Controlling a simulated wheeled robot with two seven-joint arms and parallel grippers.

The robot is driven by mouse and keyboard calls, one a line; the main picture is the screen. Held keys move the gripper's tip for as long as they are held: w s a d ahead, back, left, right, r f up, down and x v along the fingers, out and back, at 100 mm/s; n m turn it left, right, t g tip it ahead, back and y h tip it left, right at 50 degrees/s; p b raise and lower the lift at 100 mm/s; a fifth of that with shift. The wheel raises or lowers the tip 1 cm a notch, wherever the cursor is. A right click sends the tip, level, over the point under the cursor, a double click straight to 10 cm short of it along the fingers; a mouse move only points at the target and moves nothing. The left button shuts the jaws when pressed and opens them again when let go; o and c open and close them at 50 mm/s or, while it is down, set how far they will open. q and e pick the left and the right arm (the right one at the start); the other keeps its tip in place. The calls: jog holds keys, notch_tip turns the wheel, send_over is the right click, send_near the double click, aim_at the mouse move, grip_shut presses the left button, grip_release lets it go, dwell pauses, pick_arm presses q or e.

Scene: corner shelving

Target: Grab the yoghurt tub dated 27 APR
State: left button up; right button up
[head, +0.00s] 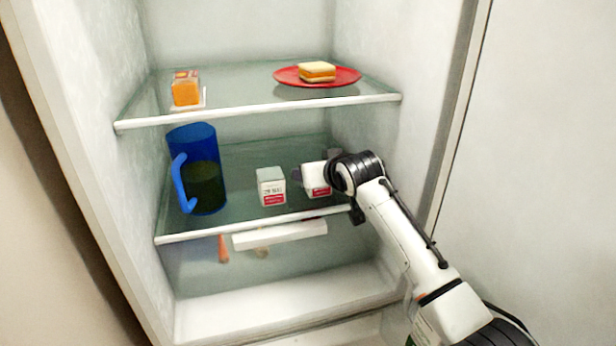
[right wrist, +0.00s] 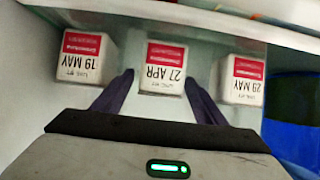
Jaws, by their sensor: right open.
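The yoghurt tub dated 27 APR (right wrist: 163,66) is white with a red band. In the right wrist view it appears upside down, in the middle of three similar tubs. My right gripper (right wrist: 158,80) is open, with one dark finger on each side of this tub; I cannot tell whether they touch it. In the head view the tub (head: 318,180) stands on the middle glass shelf, partly covered by my right wrist. The 29 MAY tub (right wrist: 242,80) and 19 MAY tub (right wrist: 86,56) flank it. My left gripper is not in view.
A blue pitcher (head: 206,150) with dark contents stands left on the same shelf (head: 243,226). The upper shelf (head: 240,113) holds an orange carton (head: 186,88) and a red plate (head: 290,79) with a sandwich (head: 317,70). A white tray-like piece (head: 280,235) hangs below the middle shelf.

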jog(key=shift+s+r, duration=0.1)
jog(key=shift+r, duration=0.05)
jog(key=shift+c, duration=1.2)
jog(key=c, duration=1)
jog(key=shift+o, duration=0.2)
jog(key=shift+r, duration=0.1)
